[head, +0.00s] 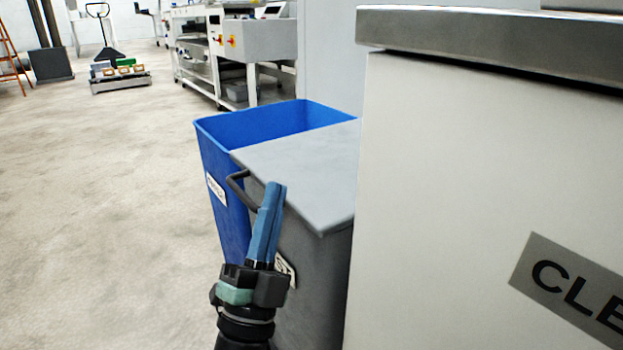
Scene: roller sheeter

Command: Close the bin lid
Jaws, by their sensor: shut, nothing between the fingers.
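The grey bin (312,285) stands beside the white cabinet, which hides its right side. Its flat grey lid (305,165) lies over the top, close to level. I cannot tell whether a small gap remains under it. A black bar handle (238,184) sticks out from the lid's left edge. My gripper (276,187) is shut and empty, with its blue fingers pointing up in front of the bin. The fingertips are just right of the handle in the picture; contact is unclear. The gripper partly hides the bin's label and front.
An open blue bin (222,180) stands right behind the grey bin. The white cabinet (480,180) with a metal top (490,38) fills the right side. Machines (250,45) and a loaded pallet truck (118,75) stand farther back. The floor at left is clear.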

